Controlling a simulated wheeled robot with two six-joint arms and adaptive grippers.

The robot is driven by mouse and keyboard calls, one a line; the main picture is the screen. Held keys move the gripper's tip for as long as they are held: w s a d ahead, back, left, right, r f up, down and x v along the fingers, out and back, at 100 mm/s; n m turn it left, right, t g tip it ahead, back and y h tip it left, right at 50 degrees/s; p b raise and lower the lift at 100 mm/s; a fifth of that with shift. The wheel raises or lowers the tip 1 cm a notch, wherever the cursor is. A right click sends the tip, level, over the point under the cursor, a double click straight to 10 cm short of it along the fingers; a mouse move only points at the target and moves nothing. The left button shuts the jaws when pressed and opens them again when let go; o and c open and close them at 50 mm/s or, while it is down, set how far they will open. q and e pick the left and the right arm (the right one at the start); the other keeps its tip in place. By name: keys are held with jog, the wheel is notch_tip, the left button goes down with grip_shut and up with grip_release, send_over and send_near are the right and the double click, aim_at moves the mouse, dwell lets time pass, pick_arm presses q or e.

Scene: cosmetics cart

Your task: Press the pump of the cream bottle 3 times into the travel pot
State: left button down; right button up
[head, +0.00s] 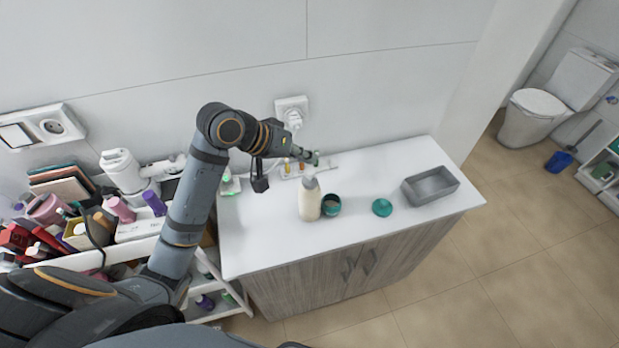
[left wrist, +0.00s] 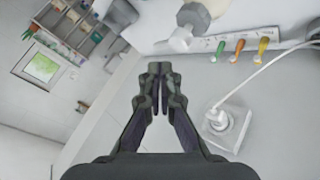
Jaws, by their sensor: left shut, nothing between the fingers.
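The cream bottle (head: 310,204) stands upright on the white counter, its grey-white pump head at the top. A teal open travel pot (head: 331,205) stands close to its right side; I cannot tell whether the pump's spout is over it. My left gripper (head: 316,158) appears just above and behind the pump head in the head view, shut and empty. In the left wrist view, its closed fingertips (left wrist: 159,68) point toward a pale pump-like part (left wrist: 181,40) near the top edge, apart from it. My right gripper is not in view.
A teal lid (head: 382,207) and a grey tray (head: 430,187) lie to the right on the counter. A narrow holder with coloured items (left wrist: 240,47) lies by the wall, under a plugged socket (head: 292,108). A crowded cart (head: 90,225) stands left. The counter's front is clear.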

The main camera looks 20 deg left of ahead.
pick_arm(q)
jog(key=shift+f, duration=0.45)
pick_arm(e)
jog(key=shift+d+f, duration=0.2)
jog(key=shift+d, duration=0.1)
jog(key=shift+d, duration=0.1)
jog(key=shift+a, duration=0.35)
pick_arm(q)
jog(key=shift+f, duration=0.2)
jog(key=shift+f, duration=0.25)
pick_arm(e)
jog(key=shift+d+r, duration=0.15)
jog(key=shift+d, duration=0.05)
